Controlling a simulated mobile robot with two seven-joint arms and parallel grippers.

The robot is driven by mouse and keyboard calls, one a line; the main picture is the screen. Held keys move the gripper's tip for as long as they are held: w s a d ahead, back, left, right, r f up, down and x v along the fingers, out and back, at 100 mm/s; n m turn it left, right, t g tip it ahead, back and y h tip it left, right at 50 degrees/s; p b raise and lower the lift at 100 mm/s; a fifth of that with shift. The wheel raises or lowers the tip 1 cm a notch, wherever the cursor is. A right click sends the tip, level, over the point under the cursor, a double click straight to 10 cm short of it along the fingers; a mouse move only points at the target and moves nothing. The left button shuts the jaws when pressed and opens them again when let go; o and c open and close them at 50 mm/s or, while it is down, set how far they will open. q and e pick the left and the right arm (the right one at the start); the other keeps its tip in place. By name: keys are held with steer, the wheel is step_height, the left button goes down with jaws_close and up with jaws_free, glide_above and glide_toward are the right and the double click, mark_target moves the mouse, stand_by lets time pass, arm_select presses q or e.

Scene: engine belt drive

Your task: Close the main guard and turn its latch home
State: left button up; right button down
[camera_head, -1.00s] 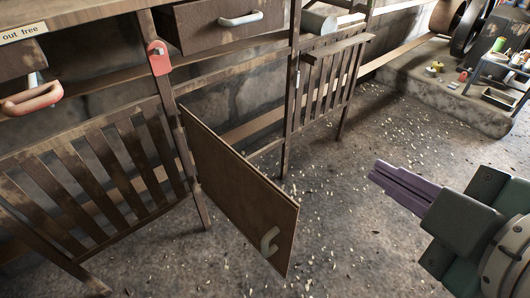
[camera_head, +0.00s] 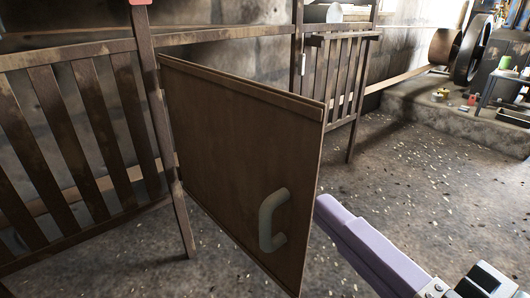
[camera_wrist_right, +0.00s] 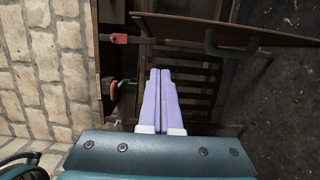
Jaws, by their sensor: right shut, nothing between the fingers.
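The main guard is a brown hinged panel (camera_head: 225,140) in the head view. It stands swung open, hinged on the post at its left, its free edge toward me. A grey-green C-shaped handle (camera_head: 272,218) sits low near that free edge. My right gripper (camera_head: 326,208) has its purple fingers shut and empty, just right of the guard's free edge; I cannot tell whether they touch it. The fingers also show in the right wrist view (camera_wrist_right: 160,75). A red piece, perhaps the latch, is cut off at the head view's top edge (camera_head: 140,2). My left gripper is out of view.
A slatted wooden guard (camera_head: 75,135) stands left of the panel, another (camera_head: 338,80) behind it. Open floor (camera_head: 430,190) lies to the right. In the wrist view, a red fitting (camera_wrist_right: 118,38) and a red-brown handle (camera_wrist_right: 126,86) lie left of the fingers.

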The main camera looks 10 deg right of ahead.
mark_target(305, 151)
steer(key=w+b, duration=0.1)
steer(key=w, duration=0.2)
steer(key=w+b, duration=0.1)
steer(key=w, duration=0.3)
steer(key=w+b, duration=0.1)
steer(key=w, duration=0.3)
steer(key=shift+a, duration=0.35)
steer(key=shift+w+d, duration=0.2)
steer(key=shift+d, duration=0.35)
steer(key=shift+w+d, duration=0.1)
steer(key=shift+w, duration=0.05)
